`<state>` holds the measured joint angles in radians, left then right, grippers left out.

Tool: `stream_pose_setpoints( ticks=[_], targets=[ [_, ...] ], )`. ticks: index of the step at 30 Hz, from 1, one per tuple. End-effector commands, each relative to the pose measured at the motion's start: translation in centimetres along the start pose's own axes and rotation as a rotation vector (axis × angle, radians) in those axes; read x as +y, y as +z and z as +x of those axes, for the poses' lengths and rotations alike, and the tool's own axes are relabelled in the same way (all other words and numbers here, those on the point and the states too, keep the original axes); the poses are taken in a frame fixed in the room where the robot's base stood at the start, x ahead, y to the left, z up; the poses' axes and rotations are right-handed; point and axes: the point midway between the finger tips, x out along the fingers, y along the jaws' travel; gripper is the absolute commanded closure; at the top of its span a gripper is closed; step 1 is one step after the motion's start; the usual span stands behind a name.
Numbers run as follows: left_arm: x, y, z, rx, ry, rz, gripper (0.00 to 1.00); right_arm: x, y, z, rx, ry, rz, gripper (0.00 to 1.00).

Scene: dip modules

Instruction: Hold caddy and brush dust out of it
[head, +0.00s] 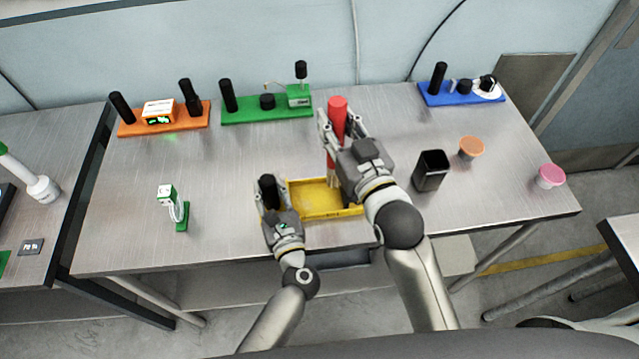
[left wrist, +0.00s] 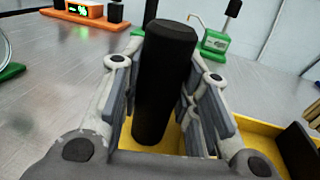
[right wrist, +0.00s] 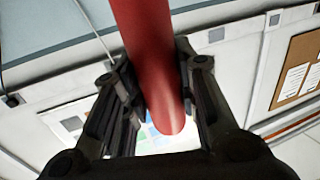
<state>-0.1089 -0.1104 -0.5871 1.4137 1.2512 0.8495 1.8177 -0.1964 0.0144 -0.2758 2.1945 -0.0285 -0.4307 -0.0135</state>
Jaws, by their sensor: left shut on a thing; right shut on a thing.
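The yellow caddy (head: 316,192) is a shallow tray near the table's front edge. It has a black upright handle (left wrist: 165,80) at its left end. My left gripper (head: 268,192) is shut on that handle, with a finger on each side. The brush has a red handle (head: 337,112) and pale bristles (head: 332,176). My right gripper (head: 340,135) is shut on the red handle and holds the brush upright, bristles down, over the caddy's right part. Whether the bristles touch the caddy floor I cannot tell. No dust can be made out. The caddy's right end is partly hidden by my right arm.
A black open cup (head: 431,171), an orange bowl (head: 471,148) and a pink bowl (head: 550,176) stand to the right. Orange (head: 190,122), green (head: 240,115) and blue (head: 455,97) modules line the back. A small green-based device (head: 170,205) stands left. The table between is clear.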

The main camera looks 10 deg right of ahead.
Motion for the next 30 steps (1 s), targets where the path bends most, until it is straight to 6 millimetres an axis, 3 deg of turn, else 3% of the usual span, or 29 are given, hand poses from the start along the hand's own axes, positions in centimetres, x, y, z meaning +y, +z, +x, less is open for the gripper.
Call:
stream_pose_setpoints(
  ticks=[8,23,30],
  targets=[
    [0.0,-0.1,0.0,0.001,-0.001,0.001,1.00,0.0,0.3,0.1,0.000,0.000,0.000,1.00],
    [0.0,-0.1,0.0,0.002,-0.001,0.001,1.00,0.2,4.5,1.1,0.014,-0.001,0.000,1.00],
    [0.0,-0.1,0.0,0.002,-0.001,0.001,1.00,0.2,5.5,1.4,0.020,-0.001,0.000,1.00]
  ],
)
